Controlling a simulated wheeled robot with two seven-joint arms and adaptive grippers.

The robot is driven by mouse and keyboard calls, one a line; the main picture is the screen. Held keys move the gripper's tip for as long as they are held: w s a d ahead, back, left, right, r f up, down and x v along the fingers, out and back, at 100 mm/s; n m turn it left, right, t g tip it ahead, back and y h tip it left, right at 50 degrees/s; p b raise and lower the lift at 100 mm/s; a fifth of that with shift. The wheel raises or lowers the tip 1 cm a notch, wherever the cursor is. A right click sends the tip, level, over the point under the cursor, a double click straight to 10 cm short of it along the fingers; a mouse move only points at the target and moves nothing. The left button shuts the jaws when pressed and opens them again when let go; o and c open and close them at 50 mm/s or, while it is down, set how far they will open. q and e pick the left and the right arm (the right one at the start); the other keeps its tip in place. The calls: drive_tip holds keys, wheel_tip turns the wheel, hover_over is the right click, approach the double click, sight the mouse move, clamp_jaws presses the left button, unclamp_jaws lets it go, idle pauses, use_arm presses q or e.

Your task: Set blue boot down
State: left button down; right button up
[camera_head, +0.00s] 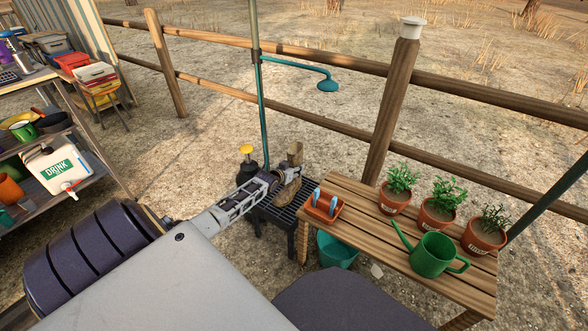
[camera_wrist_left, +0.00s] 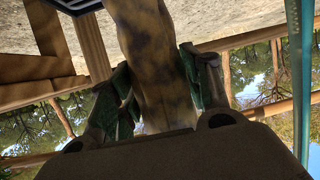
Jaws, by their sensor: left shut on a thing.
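My left gripper (camera_head: 280,177) is shut on a boot (camera_head: 295,153), which it holds upright at the black slatted stand (camera_head: 262,210). The boot looks tan-brown and muddy rather than blue. In the left wrist view my left gripper (camera_wrist_left: 160,85) has a finger on each side of the boot (camera_wrist_left: 150,35), whose surface is brown with dark patches. I cannot tell whether the sole touches the stand's slats. The gripper hides part of the boot. My right gripper is not in view.
A wooden table (camera_head: 350,217) stands right of the stand, with an orange tray (camera_head: 325,208), potted plants and a green watering can (camera_head: 433,256). A teal bucket (camera_head: 336,249) is below it. A shower pole (camera_head: 262,110) and a yellow-topped dark object (camera_head: 246,165) stand close behind.

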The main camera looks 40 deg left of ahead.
use_arm(q)
drive_tip(key=c, duration=0.7)
unclamp_jaws()
drive_tip(key=shift+s+r, duration=0.1)
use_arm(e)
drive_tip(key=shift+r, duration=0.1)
use_arm(q)
drive_tip(key=shift+p+v, duration=0.95)
drive_tip(key=shift+v, duration=0.4)
drive_tip(key=shift+s+r, duration=0.2)
drive_tip(key=shift+s, duration=0.1)
drive_tip(key=shift+s+d+p, duration=0.1)
drive_tip(key=shift+s+p, duration=0.2)
drive_tip(key=shift+p, duration=0.1)
drive_tip(key=shift+s+d+r+p, duration=0.15)
drive_tip(key=shift+s+r+p, duration=0.2)
drive_tip(key=shift+s, duration=0.25)
drive_tip(key=shift+p+v, duration=1.5)
drive_tip(key=shift+v, duration=1.75)
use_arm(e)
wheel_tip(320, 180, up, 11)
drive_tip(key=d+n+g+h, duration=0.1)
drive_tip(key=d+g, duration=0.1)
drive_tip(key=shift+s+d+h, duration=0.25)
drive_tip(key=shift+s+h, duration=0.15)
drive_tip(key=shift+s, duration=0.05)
